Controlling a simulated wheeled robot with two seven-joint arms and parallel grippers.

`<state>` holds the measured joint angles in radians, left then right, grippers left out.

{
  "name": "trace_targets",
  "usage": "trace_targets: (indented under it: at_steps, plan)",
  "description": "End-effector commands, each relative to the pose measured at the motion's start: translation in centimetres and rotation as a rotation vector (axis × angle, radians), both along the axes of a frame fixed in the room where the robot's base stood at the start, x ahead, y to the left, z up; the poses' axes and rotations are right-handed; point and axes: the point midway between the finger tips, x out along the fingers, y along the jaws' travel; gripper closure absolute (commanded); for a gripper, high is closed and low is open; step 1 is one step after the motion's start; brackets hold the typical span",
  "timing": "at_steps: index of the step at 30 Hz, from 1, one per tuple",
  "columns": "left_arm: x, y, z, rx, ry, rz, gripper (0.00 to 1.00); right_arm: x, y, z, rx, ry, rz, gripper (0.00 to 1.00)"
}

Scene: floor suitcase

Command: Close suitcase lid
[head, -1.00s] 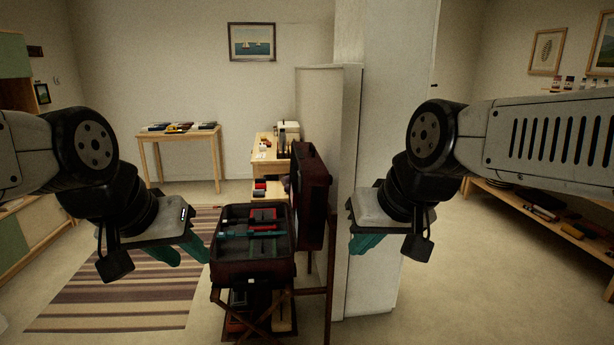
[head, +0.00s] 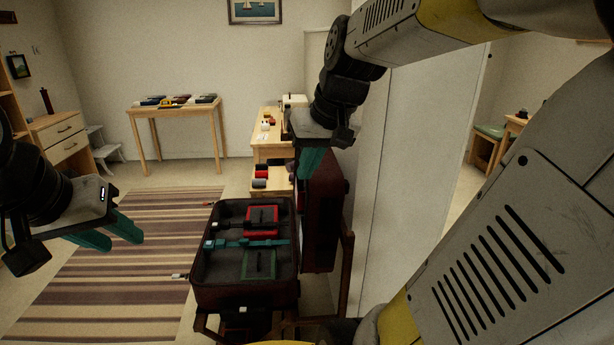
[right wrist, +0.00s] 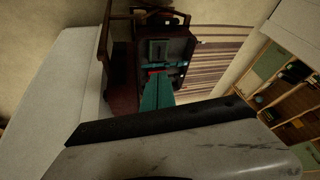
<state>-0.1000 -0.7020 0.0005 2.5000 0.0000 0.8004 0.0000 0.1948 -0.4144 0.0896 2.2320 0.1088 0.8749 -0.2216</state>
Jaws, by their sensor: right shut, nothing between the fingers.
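A dark red suitcase (head: 245,295) stands open on a wooden folding stand, and its base also shows in the right wrist view (right wrist: 182,75). Its lid (head: 325,225) stands roughly upright along the base's right side. It also shows in the right wrist view (right wrist: 122,85). My right gripper (head: 311,165) is shut and empty, at the lid's upper edge. I cannot tell whether it touches the lid. Its teal fingers (right wrist: 157,92) point toward the suitcase in the right wrist view. My left gripper (head: 120,238) is open and empty, to the left of the suitcase.
A teal strap (head: 245,243) crosses the packed base, with a red item (head: 262,217) behind it. A white wall panel (head: 405,190) stands close to the right of the lid. A wooden desk (head: 268,150) is behind. The striped rug (head: 130,260) at left is clear.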

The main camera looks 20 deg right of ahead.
Motion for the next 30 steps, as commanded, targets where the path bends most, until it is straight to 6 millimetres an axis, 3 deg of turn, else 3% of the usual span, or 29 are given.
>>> trace_targets:
  at_steps: [1,3,5,9,12,18,21,24,30]
  plan:
    - [0.0,0.0,0.0,0.0,0.001,0.0,0.64,2.7,-2.0,-0.4,0.01,0.034,-0.016,1.0]
    - [0.0,0.0,0.0,0.0,0.001,0.0,0.64,6.0,-4.6,-0.8,0.031,0.06,-0.019,1.0]
    - [0.0,0.0,0.0,0.0,0.001,0.0,0.64,8.6,-7.2,-1.6,0.057,0.077,-0.021,1.0]
    - [0.0,0.0,0.0,0.0,0.002,0.0,0.64,13.8,-14.5,-4.2,0.138,0.086,-0.027,1.0]
    - [0.0,0.0,0.0,0.0,0.002,0.0,0.64,15.9,-19.8,-6.3,0.2,0.065,-0.037,1.0]
    - [0.0,0.0,0.0,0.0,0.001,0.001,0.64,17.0,-28.0,-9.3,0.286,-0.006,-0.063,1.0]
    - [0.0,0.0,0.0,0.0,0.001,0.0,0.64,17.0,-30.2,-10.1,0.307,-0.031,-0.07,1.0]
    - [0.0,0.0,0.0,0.0,0.002,0.0,0.64,17.0,-31.0,-10.7,0.315,-0.042,-0.074,1.0]
    - [0.0,0.0,0.0,0.0,0.002,0.0,0.64,18.2,-30.0,-12.8,0.319,-0.041,-0.071,1.0]
